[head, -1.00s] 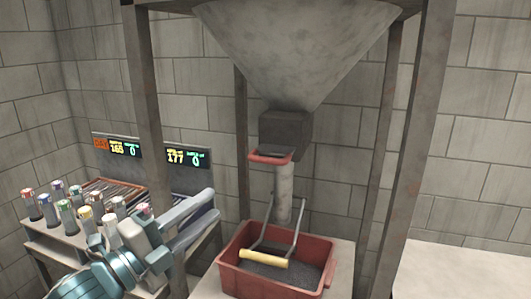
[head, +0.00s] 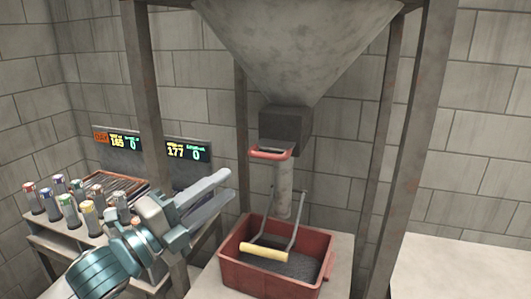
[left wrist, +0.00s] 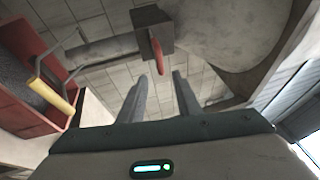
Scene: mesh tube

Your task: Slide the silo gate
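The silo (head: 300,45) is a grey cone on a metal frame. A dark box (head: 286,128) sits at its outlet. The silo gate shows as a red loop handle (head: 270,153) sticking out of the front of the box; it is also in the left wrist view (left wrist: 157,55). My left gripper (head: 222,188) is to the left of the handle and a little lower, apart from it. Its two fingers (left wrist: 158,90) are spread with nothing between them, pointing towards the handle. My right gripper is not in these views.
A red crate (head: 228,262) of dark grains with a yellow-gripped handle (head: 263,253) stands below the spout (head: 284,190). Frame posts (head: 150,100) stand left and right. Several capped jars (head: 68,210) and a display (head: 188,152) are at the left.

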